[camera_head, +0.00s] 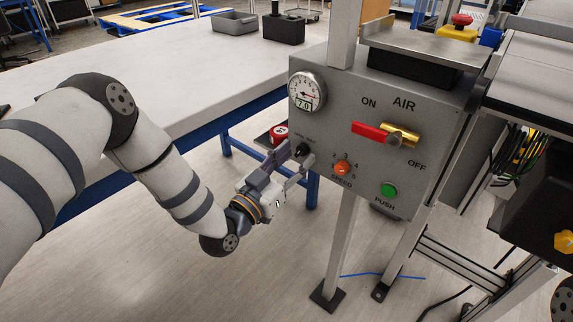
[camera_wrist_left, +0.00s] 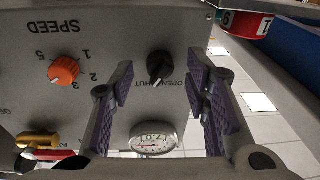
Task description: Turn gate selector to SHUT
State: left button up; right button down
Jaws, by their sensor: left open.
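The gate selector is a small black knob (camera_head: 301,149) at the lower left of the grey control panel (camera_head: 338,107). In the left wrist view the same knob (camera_wrist_left: 160,65) appears upside down, with lettering beside it that seems to read OPEN and SHUT, partly covered. I cannot tell for sure which word the knob points to. My left gripper (camera_head: 297,157) is open in front of the knob. In the wrist view its purple-padded fingers (camera_wrist_left: 160,88) stand on either side of the knob, with a gap on both sides. My right gripper is not in view.
On the same panel are a pressure gauge (camera_head: 307,91), a red air handle (camera_head: 370,131), an orange speed knob (camera_head: 342,168) and a green push button (camera_head: 389,190). A red tape-like item (camera_head: 278,132) lies behind my gripper. A long table (camera_head: 190,75) stands left.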

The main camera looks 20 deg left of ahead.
pick_arm(q)
jog(key=v, duration=1.1)
jog(key=shift+s, duration=0.2)
jog(key=shift+a, duration=0.1)
